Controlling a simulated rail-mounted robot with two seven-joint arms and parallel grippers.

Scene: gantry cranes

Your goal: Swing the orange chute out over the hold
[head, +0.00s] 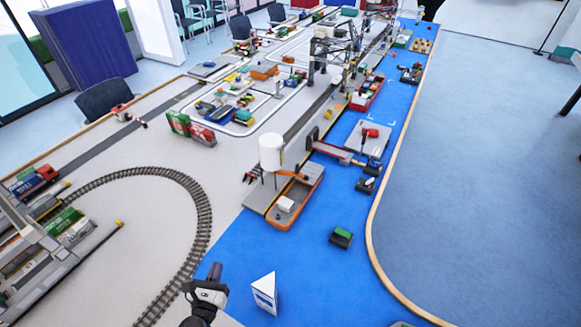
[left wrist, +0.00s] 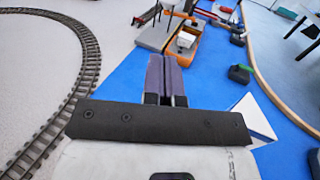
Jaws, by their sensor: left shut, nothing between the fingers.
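The orange chute (head: 292,174) is a short arm at the foot of the white silo (head: 270,150), pointing right toward the orange-hulled boat (head: 312,197). I cannot tell exactly how far it reaches over the boat's open hold. It also shows in the left wrist view (left wrist: 182,15), near the top. A white block (head: 285,204) sits in the hold. My left gripper (head: 214,270) is shut and empty, in the near foreground, well short of the silo and boat. Its fingers (left wrist: 166,58) are together in the left wrist view. My right gripper is not in view.
A white triangular block (head: 264,292) stands just right of my left gripper. A curved rail track (head: 200,215) lies to its left. A small green-topped block (head: 341,237) is on the blue mat. Gantry cranes (head: 325,50) stand farther back along the quay.

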